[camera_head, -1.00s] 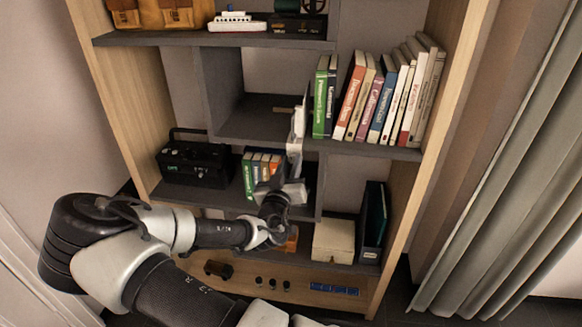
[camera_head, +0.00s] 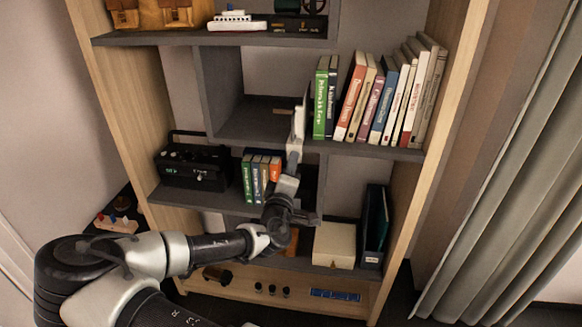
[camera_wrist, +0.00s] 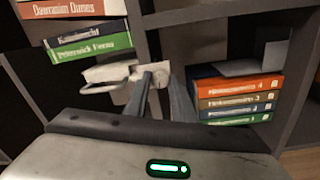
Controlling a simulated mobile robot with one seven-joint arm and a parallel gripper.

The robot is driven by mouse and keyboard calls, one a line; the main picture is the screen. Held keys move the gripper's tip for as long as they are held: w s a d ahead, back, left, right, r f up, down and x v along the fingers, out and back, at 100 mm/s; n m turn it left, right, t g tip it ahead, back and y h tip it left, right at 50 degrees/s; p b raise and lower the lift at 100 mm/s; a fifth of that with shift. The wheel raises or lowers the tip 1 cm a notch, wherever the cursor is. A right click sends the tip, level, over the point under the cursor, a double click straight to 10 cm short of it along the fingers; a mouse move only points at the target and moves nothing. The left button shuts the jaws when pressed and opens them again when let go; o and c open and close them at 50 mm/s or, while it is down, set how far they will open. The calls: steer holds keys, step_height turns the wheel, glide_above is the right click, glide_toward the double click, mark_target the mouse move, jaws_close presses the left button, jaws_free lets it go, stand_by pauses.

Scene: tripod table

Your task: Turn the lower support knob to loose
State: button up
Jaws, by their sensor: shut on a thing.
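A pale support (camera_head: 299,122) stands on the edge of the shelf divider in the middle of the bookcase. In the wrist view the support is a whitish bracket (camera_wrist: 105,73) with a small round pale knob (camera_wrist: 160,76) at its end. My gripper (camera_wrist: 161,84) has its two fingers on either side of this knob and is shut on it. In the head view my gripper (camera_head: 293,160) reaches up to the lower end of the support. The fingertips are small there, and the knob is hidden. I cannot make out any marking on the knob.
Upright books (camera_head: 375,95) fill the shelf to the right of the support. Small books (camera_head: 258,177) and a black radio (camera_head: 194,165) stand on the shelf below left. A cream box (camera_head: 334,244) and dark binders (camera_head: 375,225) are at lower right. A curtain (camera_head: 510,170) hangs at right.

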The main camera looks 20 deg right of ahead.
steer(key=n, duration=0.6)
steer(key=shift+y+b, duration=0.3)
stand_by(0.4)
steer(key=o, duration=1.1)
steer(key=shift+c, duration=0.2)
steer(key=shift+s, duration=0.1)
steer(key=p+v, duration=0.5)
steer(key=v, duration=1.2)
steer(key=shift+f+p, duration=0.3)
